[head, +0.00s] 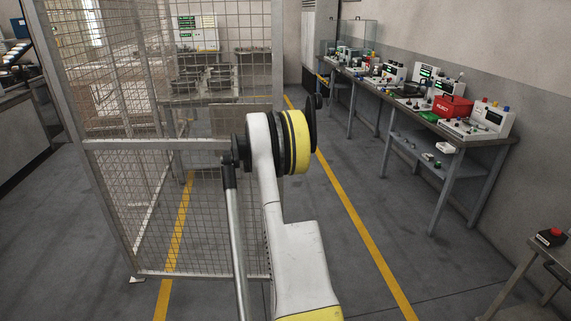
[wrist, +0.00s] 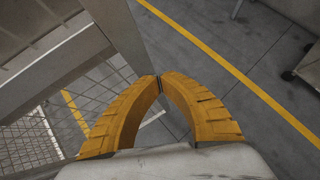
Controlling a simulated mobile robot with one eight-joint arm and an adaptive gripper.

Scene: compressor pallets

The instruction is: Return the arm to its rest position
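My gripper (wrist: 159,78) shows in the wrist view as two curved orange-yellow fingers. Their tips meet, and nothing shows between them. Grey floor lies beyond the tips, with a grey mesh fence on the left. In the head view my white arm (head: 299,262) rises from the bottom centre, with a yellow and black joint at its upper end. The gripper itself cannot be made out there.
A mesh fence (head: 185,144) stands close to my arm on the left. A workbench (head: 445,131) with instruments and a red box (head: 453,107) runs along the right wall. A small table with a red button (head: 556,232) stands at lower right. The marked floor lane (head: 345,195) is clear.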

